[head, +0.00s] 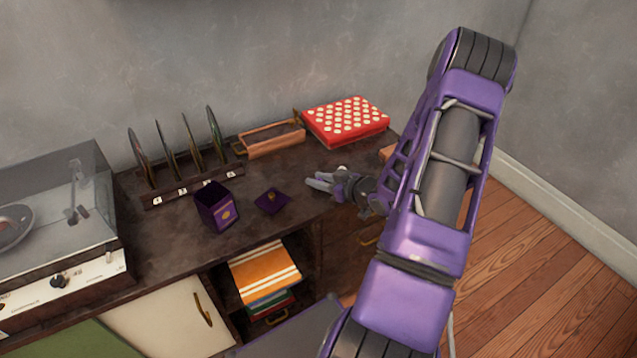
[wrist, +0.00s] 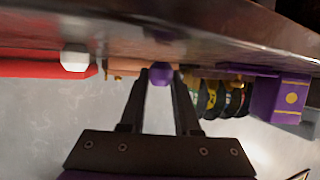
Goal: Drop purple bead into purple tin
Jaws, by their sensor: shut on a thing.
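My gripper (head: 318,184) is low over the right part of the cabinet top, its fingers pointing left. In the wrist view, which is upside down, my gripper (wrist: 162,84) is shut on a purple bead (wrist: 162,73) between its fingertips. The bead cannot be made out in the head view. The purple tin (head: 215,207) stands upright with its top open, left of my gripper; it also shows in the wrist view (wrist: 273,98). Its purple lid (head: 272,201) lies on the top between the tin and my gripper.
A white bead (wrist: 75,58) is near my gripper. A red polka-dot box (head: 345,121) and a wooden tray (head: 272,138) stand behind. A rack of records (head: 180,160) is behind the tin, and a record player (head: 55,235) is at left.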

